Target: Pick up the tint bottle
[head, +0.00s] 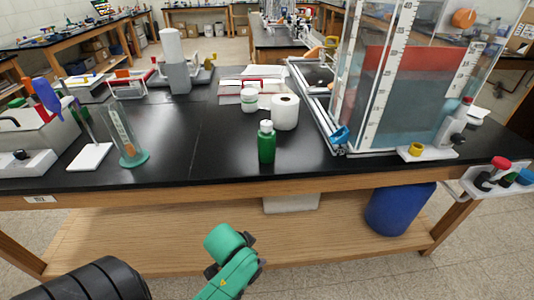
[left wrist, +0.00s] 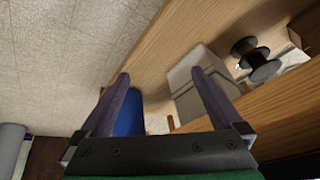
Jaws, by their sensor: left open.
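The tint bottle appears to be the green bottle (head: 267,147) with a white cap. It stands upright near the front edge of the black bench top (head: 215,150) in the head view. I do not see it in the left wrist view. My left gripper (left wrist: 160,75) is open with nothing between its fingers in the left wrist view. In the head view a green part of my arm shows low in front of the bench, below the bottle; the fingertips cannot be made out there. My right gripper is not in view.
A blue drum (head: 398,208) and a light box (left wrist: 185,98) are under the bench.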

